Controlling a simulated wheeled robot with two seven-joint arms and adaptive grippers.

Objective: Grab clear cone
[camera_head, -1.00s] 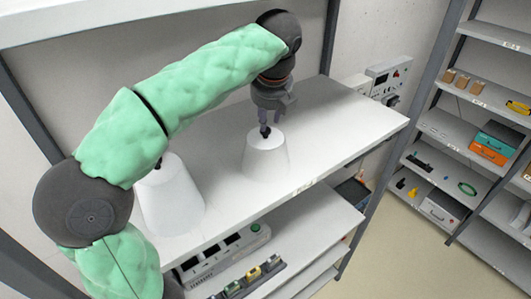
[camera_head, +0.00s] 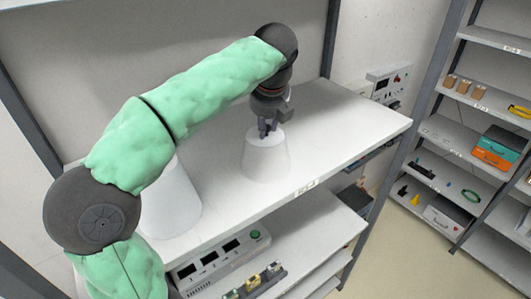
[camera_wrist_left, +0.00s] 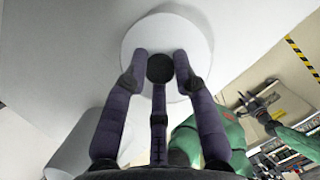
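A pale, translucent-looking white cone (camera_head: 266,160) stands upright on the top shelf. My left gripper (camera_head: 268,132) is directly above it, with its fingers down around the top knob. In the left wrist view the cone (camera_wrist_left: 195,40) is seen from above, with a round black knob (camera_wrist_left: 160,68) at its centre. The fingers of my left gripper (camera_wrist_left: 160,62) stand around this knob and look open; contact is hard to tell. A second, similar cone (camera_head: 173,205) stands to the left, partly hidden by my arm. My right gripper (camera_wrist_left: 262,105) shows small at right in the wrist view.
The white top shelf (camera_head: 335,125) is clear to the right of the cone. A grey device (camera_head: 225,258) and small coloured parts sit on the shelf below. A back panel rises behind, and another rack with an orange box (camera_head: 490,155) stands at right.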

